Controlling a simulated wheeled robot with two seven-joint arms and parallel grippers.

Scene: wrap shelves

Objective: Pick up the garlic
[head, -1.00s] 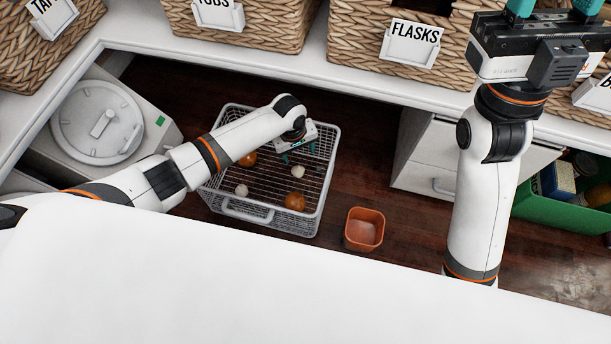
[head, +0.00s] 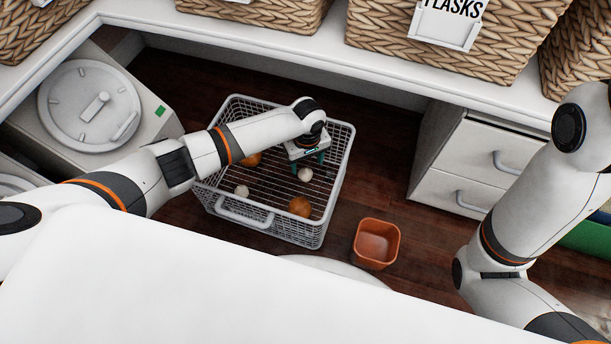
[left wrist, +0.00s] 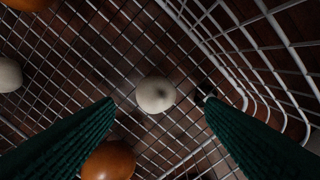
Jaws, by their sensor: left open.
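A white garlic bulb (head: 305,174) lies in a grey wire basket (head: 228,207). In the left wrist view this garlic (left wrist: 155,95) sits on the wire floor, between and beyond the two green fingers. A second white bulb (head: 241,191) lies to its left, and also shows at the left edge of the left wrist view (left wrist: 9,75). My left gripper (head: 307,160) is open and empty, pointing down into the basket over the first garlic, not touching it. My right gripper is out of view; only its arm shows at the right.
Orange-brown onions (head: 299,207) (head: 252,159) share the basket. An orange pot (head: 376,243) stands right of it on the dark floor. A dial scale (head: 90,106) is at left, white drawers (head: 470,160) at right. A shelf edge (head: 300,66) with woven baskets runs above.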

